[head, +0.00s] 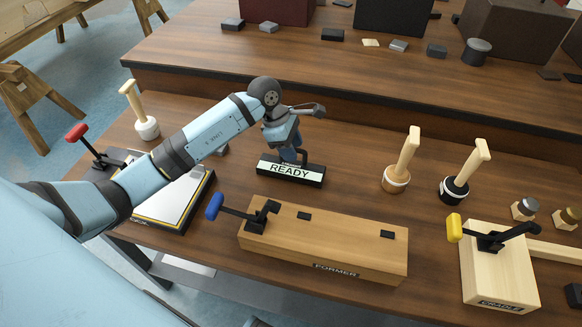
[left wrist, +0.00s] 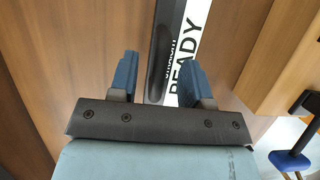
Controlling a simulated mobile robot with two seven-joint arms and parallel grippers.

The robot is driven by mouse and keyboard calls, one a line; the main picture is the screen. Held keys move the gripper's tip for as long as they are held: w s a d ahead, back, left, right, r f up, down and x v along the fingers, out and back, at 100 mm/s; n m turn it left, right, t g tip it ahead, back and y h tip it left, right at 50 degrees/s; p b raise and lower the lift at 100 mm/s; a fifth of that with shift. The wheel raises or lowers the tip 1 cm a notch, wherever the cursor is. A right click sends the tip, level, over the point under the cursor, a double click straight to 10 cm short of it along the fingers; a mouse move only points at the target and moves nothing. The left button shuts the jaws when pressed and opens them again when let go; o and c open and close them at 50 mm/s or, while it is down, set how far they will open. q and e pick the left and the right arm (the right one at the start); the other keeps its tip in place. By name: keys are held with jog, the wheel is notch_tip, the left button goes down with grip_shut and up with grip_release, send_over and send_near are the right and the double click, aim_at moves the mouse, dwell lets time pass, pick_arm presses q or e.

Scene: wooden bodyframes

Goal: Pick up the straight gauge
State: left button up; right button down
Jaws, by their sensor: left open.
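A black block with a white READY label (head: 289,170) lies on the table in the middle of the head view. In the left wrist view a dark upright piece (left wrist: 158,70), which looks like the straight gauge's grip, stands beside the READY label (left wrist: 187,50). My left gripper (head: 290,153) is open right above the block. In the left wrist view its blue fingers (left wrist: 158,65) stand on either side of the dark piece. My right gripper is not in view.
The wooden former (head: 330,240) with a blue-knobbed clamp lies in front. The cradle (head: 500,270) with a yellow knob is at the right. A framed board (head: 180,205) with a red-handled clamp lies under my left arm.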

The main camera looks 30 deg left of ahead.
aim_at(291, 164)
pick_arm(q)
jog(key=shift+x, duration=1.4)
grip_shut()
jog(key=shift+r, duration=0.1)
